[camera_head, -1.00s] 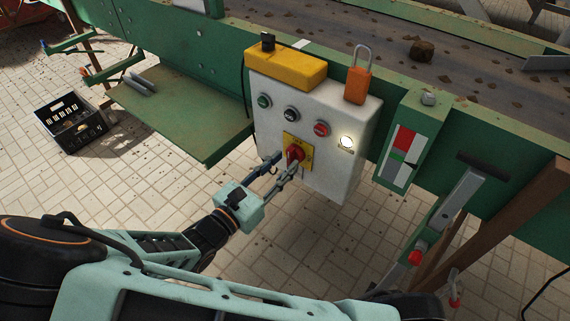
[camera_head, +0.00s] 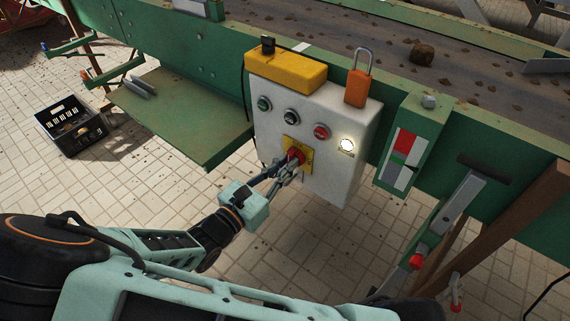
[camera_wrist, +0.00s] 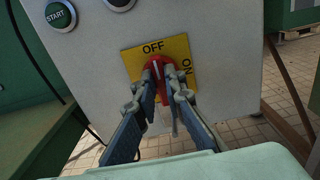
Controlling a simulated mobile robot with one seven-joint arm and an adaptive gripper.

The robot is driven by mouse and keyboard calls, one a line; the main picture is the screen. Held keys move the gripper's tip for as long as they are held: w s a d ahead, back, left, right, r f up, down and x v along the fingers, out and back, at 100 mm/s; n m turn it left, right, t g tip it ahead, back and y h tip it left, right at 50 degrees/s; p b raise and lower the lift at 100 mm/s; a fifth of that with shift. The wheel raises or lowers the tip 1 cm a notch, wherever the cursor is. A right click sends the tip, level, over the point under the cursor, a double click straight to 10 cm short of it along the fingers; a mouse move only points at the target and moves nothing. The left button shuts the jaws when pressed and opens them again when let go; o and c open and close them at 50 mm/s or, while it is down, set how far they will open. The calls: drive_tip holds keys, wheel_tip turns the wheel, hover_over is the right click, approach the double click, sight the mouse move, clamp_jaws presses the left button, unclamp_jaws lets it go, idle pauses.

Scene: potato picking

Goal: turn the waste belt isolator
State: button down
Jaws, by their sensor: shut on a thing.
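The waste belt isolator is a red rotary knob (camera_head: 296,154) on a yellow plate (camera_wrist: 178,52) low on the front of a white control box (camera_head: 340,181). In the wrist view the plate reads OFF at the top and ON at the right. My gripper (camera_head: 289,165) is shut on the red knob (camera_wrist: 154,65), one finger on each side. In the wrist view my gripper (camera_wrist: 156,88) hides the lower part of the knob and plate.
Above the knob are green, black and red buttons (camera_head: 321,132) and a lit white lamp (camera_head: 347,145). An orange padlock (camera_head: 358,87) and a yellow box (camera_head: 285,70) sit on top. A green shelf (camera_head: 180,115) juts out at left; a black crate (camera_head: 75,145) stands on the floor.

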drive_tip(key=shift+m, duration=0.3)
drive_tip(key=m+p, duration=0.1)
drive_tip(key=m, duration=0.1)
drive_tip(key=shift+s+d+r+m, duration=0.1)
drive_tip(key=shift+m, duration=0.3)
drive_tip(key=m, duration=0.9)
drive_tip(key=f+m, duration=0.1)
drive_tip(key=m, duration=0.4)
drive_tip(key=shift+s+d+b, duration=0.15)
drive_tip(key=shift+b, duration=0.15)
drive_tip(key=shift+m, duration=0.4)
drive_tip(key=c, duration=2)
unclamp_jaws()
drive_tip(key=shift+r, duration=0.1)
